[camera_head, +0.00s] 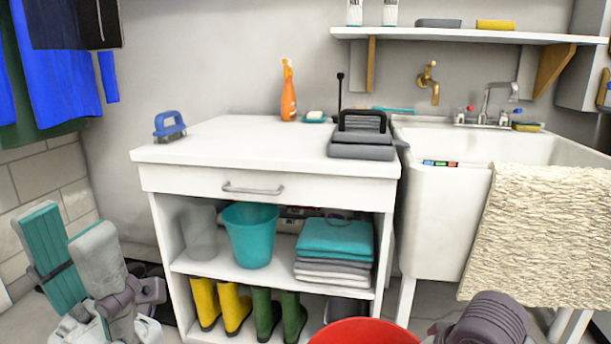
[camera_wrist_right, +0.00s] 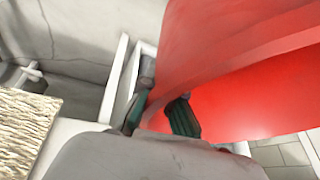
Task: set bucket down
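The red bucket (camera_head: 362,332) shows at the bottom edge of the head view, in front of the cabinet; most of it is cut off. It fills much of the right wrist view (camera_wrist_right: 240,70). My right gripper (camera_wrist_right: 162,108) has one finger on each side of the bucket's wall at the rim and is shut on it. Its fingers are hidden in the head view. What lies under the bucket cannot be seen. My left gripper (camera_head: 75,250) is at the lower left of the head view, empty, with its fingers apart.
A white cabinet (camera_head: 160,178) holds a teal bucket (camera_head: 250,235), folded towels (camera_head: 333,255) and boots (camera_head: 236,306). A sink (camera_head: 437,215) with a draped rug (camera_head: 540,230) stands right.

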